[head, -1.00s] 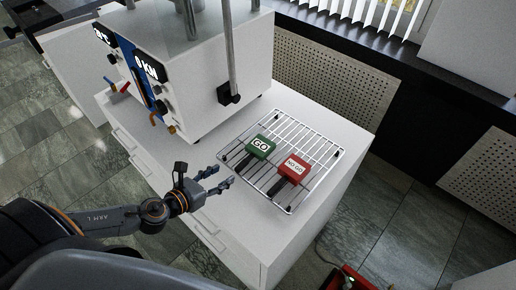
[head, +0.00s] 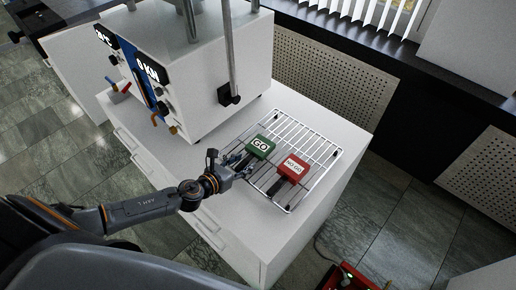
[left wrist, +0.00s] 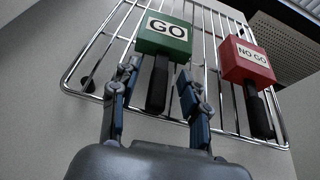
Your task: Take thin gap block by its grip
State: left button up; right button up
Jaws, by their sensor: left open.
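A green block marked GO (head: 260,146) with a black grip lies on a wire rack (head: 310,129). A red block marked NO GO (head: 292,165) with its own black grip lies to its right; no label says which is the thin one. My left gripper (head: 243,158) is open at the green block's grip. In the left wrist view the fingers (left wrist: 157,78) stand on either side of the green block's grip (left wrist: 158,92), with gaps showing. The red block (left wrist: 247,62) is outside the right finger. My right gripper is not in view.
The rack rests on a white cabinet top (head: 345,134). A white press (head: 200,85) with levers and displays stands at the left behind my gripper. A red object (head: 348,278) is on the floor.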

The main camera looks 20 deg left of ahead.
pick_arm(q)
grip_shut()
jog(key=shift+r, duration=0.1)
